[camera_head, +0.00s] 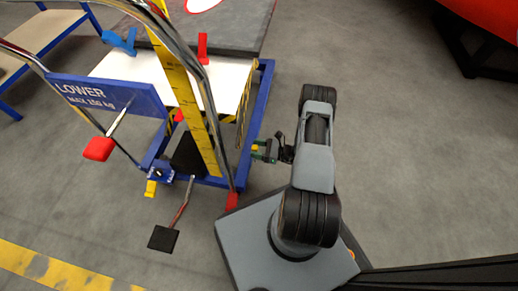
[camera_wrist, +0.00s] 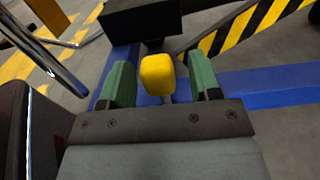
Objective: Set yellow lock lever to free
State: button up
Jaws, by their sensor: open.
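The yellow lock lever (camera_wrist: 157,73) has a rounded knob on a short grey stem. In the wrist view it stands between the two green fingers of my gripper (camera_wrist: 162,82), with a gap on each side. My gripper is open. In the head view my gripper (camera_head: 265,150) is at the right side of the blue lift cart, and a small bit of yellow (camera_head: 254,148) shows at its fingertips. Another yellow lever (camera_head: 150,188) sits at the cart's front left corner, beside a small label plate. The lever's lower end is hidden by my gripper in the wrist view.
The blue cart frame (camera_head: 261,93) carries a white platform, a yellow ruler (camera_head: 187,92), curved metal rails and red-tipped levers (camera_head: 98,149). A black pedal (camera_head: 163,238) sticks out in front. A black block (camera_wrist: 139,20) and striped bar (camera_wrist: 240,28) are just beyond the knob. Floor to the right is clear.

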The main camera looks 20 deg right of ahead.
jog(key=p+v, duration=0.2)
jog(key=v, duration=1.2)
jog(key=shift+p, duration=0.35)
jog(key=shift+a, duration=0.1)
